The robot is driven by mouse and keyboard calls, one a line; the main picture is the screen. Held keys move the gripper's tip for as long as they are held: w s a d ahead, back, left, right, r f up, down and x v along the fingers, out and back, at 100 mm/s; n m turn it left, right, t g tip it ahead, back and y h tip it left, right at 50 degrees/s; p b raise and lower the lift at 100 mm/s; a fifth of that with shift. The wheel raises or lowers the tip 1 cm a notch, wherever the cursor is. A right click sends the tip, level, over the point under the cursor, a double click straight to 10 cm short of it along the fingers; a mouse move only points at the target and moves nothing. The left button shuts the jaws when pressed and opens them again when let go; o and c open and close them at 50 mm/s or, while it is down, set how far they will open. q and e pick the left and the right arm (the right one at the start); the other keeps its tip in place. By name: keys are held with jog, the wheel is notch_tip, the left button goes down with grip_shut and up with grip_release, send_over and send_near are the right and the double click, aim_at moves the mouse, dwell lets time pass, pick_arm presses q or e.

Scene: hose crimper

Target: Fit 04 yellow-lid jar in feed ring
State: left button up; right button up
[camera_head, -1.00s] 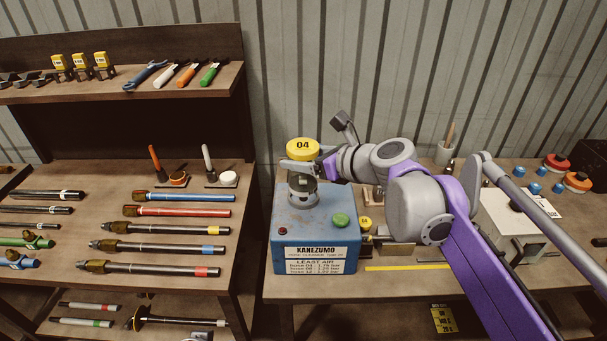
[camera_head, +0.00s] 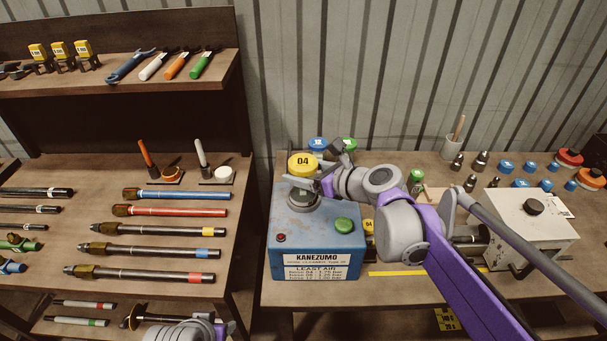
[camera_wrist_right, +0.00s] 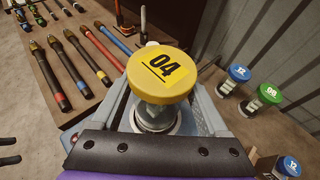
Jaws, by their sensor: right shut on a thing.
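The jar with the yellow lid marked 04 (camera_head: 302,164) is upright over the feed ring (camera_head: 305,203) on top of the blue Kanezumo machine (camera_head: 316,228). My right gripper (camera_head: 312,187) is shut on this jar below its lid. In the right wrist view the yellow lid (camera_wrist_right: 161,72) is between the fingers, and the clear jar body (camera_wrist_right: 157,117) shows below it. The ring's rim (camera_wrist_right: 180,122) shows around the jar's lower part. Whether the jar's bottom is inside the ring or just above it is hidden. My left gripper is not seen.
Blue-lid (camera_wrist_right: 240,73) and green-lid (camera_wrist_right: 270,94) jars stand behind the machine. A grey box with a black knob (camera_head: 533,208) stands at right. Hoses lie on the left bench (camera_head: 60,240).

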jog(key=shift+f, duration=0.35)
jog(key=shift+f, duration=0.15)
jog(key=o, duration=1.5)
jog(key=shift+c, duration=0.2)
jog(key=shift+s+d+r, duration=0.1)
jog(key=shift+r, duration=0.2)
jog(key=v, duration=1.1)
jog(key=shift+s+d+b, duration=0.25)
jog(key=shift+s+b, duration=0.05)
jog(key=shift+r, duration=0.1)
